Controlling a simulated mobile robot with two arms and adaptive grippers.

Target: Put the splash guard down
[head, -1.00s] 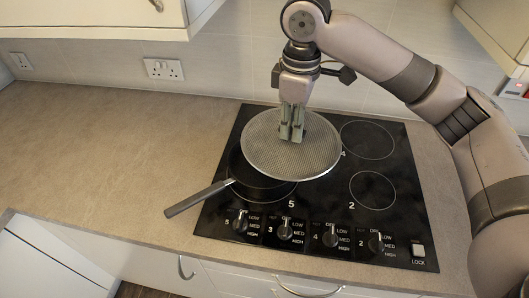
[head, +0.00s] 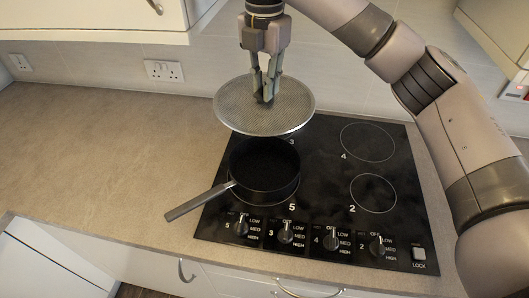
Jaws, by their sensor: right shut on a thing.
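The splash guard (head: 240,112) is a round grey mesh disc with a thin rim. My right gripper (head: 264,98) points down and is shut on the splash guard near its middle. The guard hangs above the back left of the hob, apart from the pan. The black frying pan (head: 266,172) stands uncovered on the front left ring, its handle pointing to the lower left. My left gripper is not in view.
The black hob (head: 335,190) has bare rings at the right and a row of knobs (head: 331,240) along its front. The worktop (head: 100,150) to the left is clear. Sockets (head: 163,71) are on the tiled wall behind.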

